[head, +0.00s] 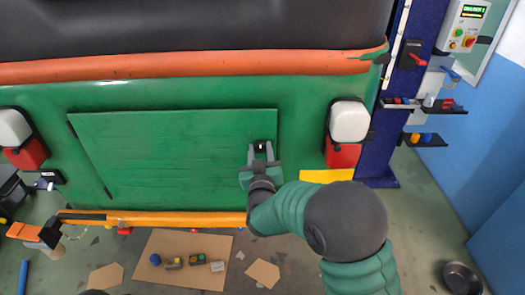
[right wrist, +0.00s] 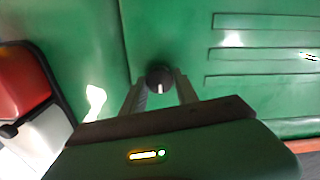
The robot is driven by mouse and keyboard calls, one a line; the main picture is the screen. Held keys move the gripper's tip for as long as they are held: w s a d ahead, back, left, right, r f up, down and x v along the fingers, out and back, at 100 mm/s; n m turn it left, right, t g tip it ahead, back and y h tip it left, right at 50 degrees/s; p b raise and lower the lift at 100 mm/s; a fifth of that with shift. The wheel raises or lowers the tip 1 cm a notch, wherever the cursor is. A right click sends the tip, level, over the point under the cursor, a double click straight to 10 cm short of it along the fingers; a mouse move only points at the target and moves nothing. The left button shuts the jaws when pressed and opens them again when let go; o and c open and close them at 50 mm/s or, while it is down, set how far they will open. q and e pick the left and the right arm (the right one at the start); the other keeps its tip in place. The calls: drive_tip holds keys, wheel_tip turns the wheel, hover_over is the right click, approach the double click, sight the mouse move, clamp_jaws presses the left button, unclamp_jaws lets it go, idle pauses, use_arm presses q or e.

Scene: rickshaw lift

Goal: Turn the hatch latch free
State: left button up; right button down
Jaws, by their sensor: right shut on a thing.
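The green hatch (head: 170,160) is a flat panel in the green rear of the vehicle, and it looks closed. Its latch is a small dark round knob with a pale mark, near the hatch's right edge. In the right wrist view the latch (right wrist: 159,78) sits between the fingertips. My right gripper (head: 261,150) reaches up to the latch from below right and is shut on it. The gripper's fingers (right wrist: 160,90) show on both sides of the knob, and the pale mark stands about upright. The fingers partly hide the latch in the head view. My left gripper is not in view.
Lamps stand left (head: 18,138) and right (head: 347,130) of the hatch. An orange bar (head: 160,218) runs below it. Cardboard (head: 170,245) with small parts lies on the floor. A blue post (head: 385,120) with small shelves stands at right, and a metal bowl (head: 461,278) lies at bottom right.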

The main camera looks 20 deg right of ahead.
drive_tip(key=shift+a+f, duration=0.2)
drive_tip(key=shift+f, duration=0.05)
drive_tip(key=shift+d+f+m+b, duration=0.25)
drive_tip(key=shift+m+b, duration=0.55)
drive_tip(key=shift+b, duration=0.3)
drive_tip(key=m+b, duration=1.3)
drive_tip(key=b, duration=0.2)
drive_tip(key=shift+a, duration=0.15)
use_arm(q)
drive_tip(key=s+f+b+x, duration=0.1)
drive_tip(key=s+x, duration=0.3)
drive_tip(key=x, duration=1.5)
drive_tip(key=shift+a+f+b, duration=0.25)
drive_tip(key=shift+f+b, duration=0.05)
drive_tip(key=shift+b, duration=0.6)
use_arm(e)
drive_tip(key=shift+r+m, duration=0.1)
drive_tip(key=shift+m, duration=1.6)
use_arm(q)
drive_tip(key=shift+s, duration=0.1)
use_arm(e)
drive_tip(key=c, duration=1.2)
unclamp_jaws()
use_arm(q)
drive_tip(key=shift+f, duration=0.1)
use_arm(e)
drive_tip(key=shift+o, duration=1.3)
drive_tip(key=shift+w+r, duration=0.1)
drive_tip(key=shift+w, duration=0.05)
drive_tip(key=shift+r, duration=0.1)
